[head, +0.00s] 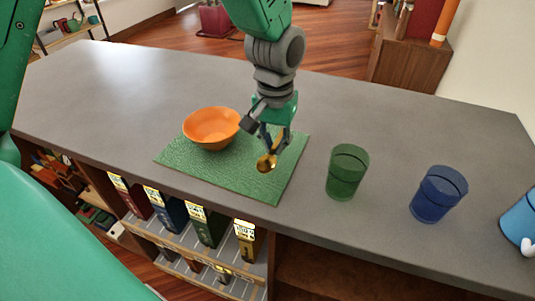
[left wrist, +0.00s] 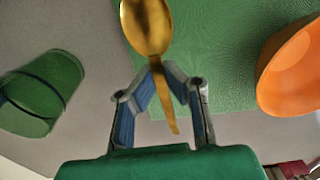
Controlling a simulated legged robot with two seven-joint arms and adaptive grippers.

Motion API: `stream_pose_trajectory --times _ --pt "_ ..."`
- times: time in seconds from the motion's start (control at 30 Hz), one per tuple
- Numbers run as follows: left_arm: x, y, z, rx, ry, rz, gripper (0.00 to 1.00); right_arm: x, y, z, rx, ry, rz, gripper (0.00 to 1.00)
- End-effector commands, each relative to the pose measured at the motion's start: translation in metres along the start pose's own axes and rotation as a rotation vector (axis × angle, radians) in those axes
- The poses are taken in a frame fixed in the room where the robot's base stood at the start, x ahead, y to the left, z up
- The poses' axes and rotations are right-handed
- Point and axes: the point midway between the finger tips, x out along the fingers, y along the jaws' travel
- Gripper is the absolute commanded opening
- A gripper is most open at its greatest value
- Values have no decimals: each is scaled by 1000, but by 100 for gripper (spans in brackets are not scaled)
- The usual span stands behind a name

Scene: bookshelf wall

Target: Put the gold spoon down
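My left gripper (head: 271,150) is over the right part of the green placemat (head: 222,177). It is shut on the gold spoon (head: 266,164), with the spoon's bowl toward the front of the counter. In the left wrist view the fingertips (left wrist: 163,72) close on the spoon's neck; the gold bowl (left wrist: 147,25) extends beyond them and the handle runs back between the fingers. I cannot tell whether the spoon touches the mat. An orange bowl (head: 211,128) sits on the mat to the left of the gripper. My right gripper is not in view.
A green glass (head: 347,172) and a blue glass (head: 438,194) stand on the grey counter (head: 420,120) right of the mat. A blue object with white (head: 521,222) is at the right edge. The counter behind the mat is clear. Shelves with books lie below the front edge.

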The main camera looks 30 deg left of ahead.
Motion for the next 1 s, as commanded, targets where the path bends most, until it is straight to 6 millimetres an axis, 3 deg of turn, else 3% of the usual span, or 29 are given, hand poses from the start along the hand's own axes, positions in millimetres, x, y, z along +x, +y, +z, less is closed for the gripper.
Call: stream_pose_trajectory --times 0.43,0.77,0.87,1.0 --pt "51 -8 -1 -1 -3 7 0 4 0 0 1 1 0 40" --pt "53 -3 0 0 0 1 0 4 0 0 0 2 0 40" --pt "53 -2 0 0 0 1 26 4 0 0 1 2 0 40" --pt "54 -4 0 0 -1 3 26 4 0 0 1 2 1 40"
